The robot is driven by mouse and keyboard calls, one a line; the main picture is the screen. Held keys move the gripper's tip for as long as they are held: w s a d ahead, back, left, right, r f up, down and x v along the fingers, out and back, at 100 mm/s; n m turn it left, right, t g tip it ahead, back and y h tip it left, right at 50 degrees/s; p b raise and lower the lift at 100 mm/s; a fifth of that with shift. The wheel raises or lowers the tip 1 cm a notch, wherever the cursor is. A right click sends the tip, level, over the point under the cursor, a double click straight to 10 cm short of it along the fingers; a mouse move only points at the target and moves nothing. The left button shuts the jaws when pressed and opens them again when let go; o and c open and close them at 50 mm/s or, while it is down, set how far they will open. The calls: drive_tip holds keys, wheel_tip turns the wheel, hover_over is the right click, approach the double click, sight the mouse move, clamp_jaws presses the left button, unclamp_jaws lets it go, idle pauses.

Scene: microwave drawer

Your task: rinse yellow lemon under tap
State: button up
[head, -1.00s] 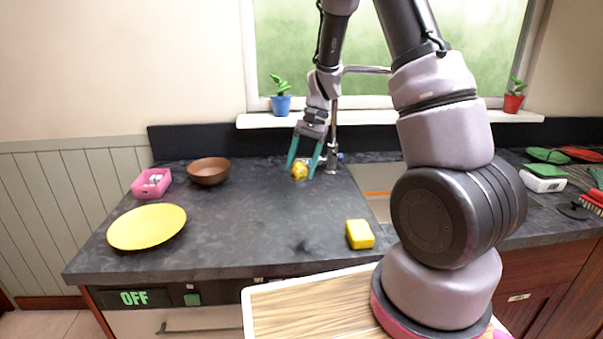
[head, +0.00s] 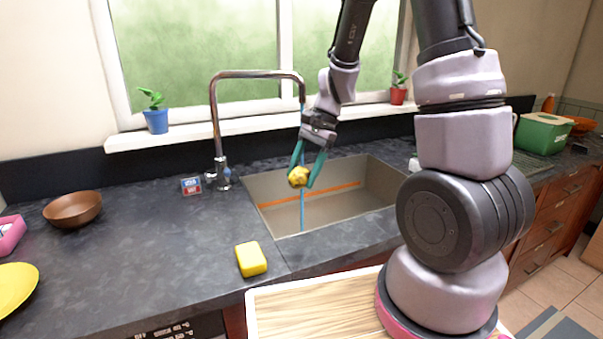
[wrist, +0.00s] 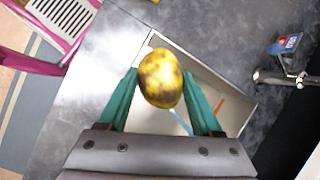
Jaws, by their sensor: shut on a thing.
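The lemon (head: 298,177), yellow with dark patches, is held between the green fingers of my gripper (head: 306,170). It hangs above the sink (head: 345,205). The tap (head: 215,120) stands behind the sink's left side, its spout bending over the basin. A thin blue stream (head: 302,210) falls from it in line with the lemon; I cannot tell whether it touches the fruit. In the wrist view the lemon (wrist: 160,78) sits between the fingertips, with the blue stream (wrist: 180,121) beside its lower edge. The tap (wrist: 285,78) is at the right there.
A yellow block (head: 251,259) lies on the counter in front of the sink. A small blue and red box (head: 191,186) is left of the tap base. A brown bowl (head: 73,209) and yellow plate (head: 17,290) are at the left. An orange strip (head: 335,192) crosses the basin.

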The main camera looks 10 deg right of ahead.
drive_tip(key=w+d+f, duration=0.2)
drive_tip(key=w, duration=1.1)
drive_tip(key=shift+d+f, duration=0.15)
drive_tip(key=shift+f, duration=0.15)
drive_tip(key=shift+d, duration=0.15)
idle(0.4)
drive_tip(key=shift+s+d, duration=0.1)
drive_tip(key=shift+d, duration=0.35)
drive_tip(key=shift+a, duration=0.15)
drive_tip(key=shift+a, duration=0.4)
drive_tip(key=shift+d, duration=0.1)
drive_tip(key=shift+d, duration=0.5)
